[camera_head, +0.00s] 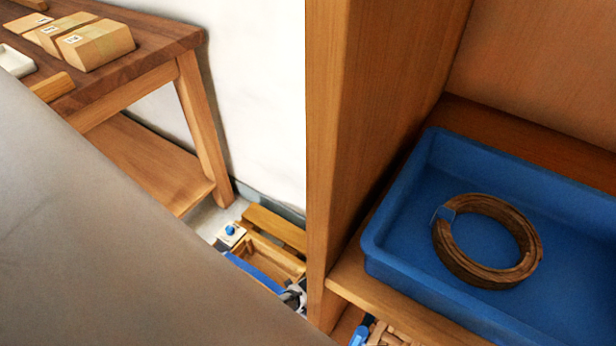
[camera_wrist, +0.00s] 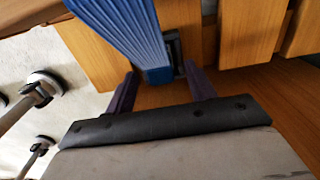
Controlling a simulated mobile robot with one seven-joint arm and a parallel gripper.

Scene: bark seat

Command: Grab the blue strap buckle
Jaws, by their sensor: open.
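In the wrist view, a ribbed blue strap (camera_wrist: 125,30) runs down from the top edge to a dark buckle (camera_wrist: 176,50). The buckle is partly hidden by the strap's blue end. My gripper (camera_wrist: 159,70) is open, its two dark fingers to either side of the strap's lower end and just below the buckle. I cannot tell whether they touch it. In the head view, a blue strap (camera_head: 256,272) lies across a wooden frame low on the floor, partly covered by a large grey surface. The buckle is not clear there.
Wooden slats (camera_wrist: 250,30) surround the buckle. Metal legs with round feet (camera_wrist: 42,88) stand at the left. In the head view, a shelf holds a blue tray (camera_head: 395,205) with a brown coil (camera_head: 525,230). A wooden table (camera_head: 150,40) carries several blocks.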

